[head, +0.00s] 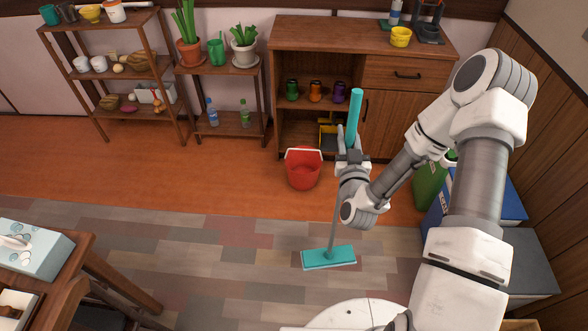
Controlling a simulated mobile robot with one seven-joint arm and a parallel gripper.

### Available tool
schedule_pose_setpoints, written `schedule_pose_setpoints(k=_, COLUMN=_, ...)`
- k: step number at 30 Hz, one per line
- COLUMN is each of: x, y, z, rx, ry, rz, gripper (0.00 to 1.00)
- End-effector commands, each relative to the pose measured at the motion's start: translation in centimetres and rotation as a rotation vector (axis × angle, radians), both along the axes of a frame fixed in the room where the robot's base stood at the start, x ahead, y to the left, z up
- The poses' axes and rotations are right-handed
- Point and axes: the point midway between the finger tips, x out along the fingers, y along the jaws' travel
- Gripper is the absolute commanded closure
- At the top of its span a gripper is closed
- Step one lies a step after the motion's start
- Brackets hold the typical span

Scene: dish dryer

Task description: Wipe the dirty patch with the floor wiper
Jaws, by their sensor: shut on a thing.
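My gripper (350,150) is shut on the floor wiper. The wiper has a teal handle grip (355,108) that sticks up above my gripper, a thin grey pole below it, and a flat teal head (328,257). The pole is nearly upright with a slight tilt. The head is over the patchwork floor (210,262), in front of my base; I cannot tell whether it touches. Small dark specks show on the patchwork floor left of the head, but I cannot make out a clear dirty patch. My arm covers part of the floor on the right.
A red bucket (303,168) stands behind the wiper. A wooden cabinet (290,50) and shelves (150,75) line the back. Green and blue bins (430,187) stand at right. A wooden table (62,275) is at lower left. The floor between table and wiper is clear.

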Motion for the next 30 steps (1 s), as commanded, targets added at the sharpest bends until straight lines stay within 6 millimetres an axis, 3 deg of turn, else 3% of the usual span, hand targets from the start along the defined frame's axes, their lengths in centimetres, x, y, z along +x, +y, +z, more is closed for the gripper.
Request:
schedule_pose_setpoints(k=1, x=0.5, y=0.8, z=-2.0, rx=0.0, ry=-0.007, rz=0.01, gripper=1.0)
schedule_pose_setpoints(k=6, x=1.7, y=2.9, z=-5.3, rx=-0.002, ry=-0.018, rz=0.033, gripper=1.0)
schedule_pose_setpoints(k=24, x=5.4, y=11.0, z=-16.5, rx=0.004, ry=-0.058, rz=0.109, gripper=1.0)
schedule_pose_setpoints(k=30, x=6.1, y=13.3, z=-18.9, rx=0.008, ry=-0.067, rz=0.128, gripper=1.0)
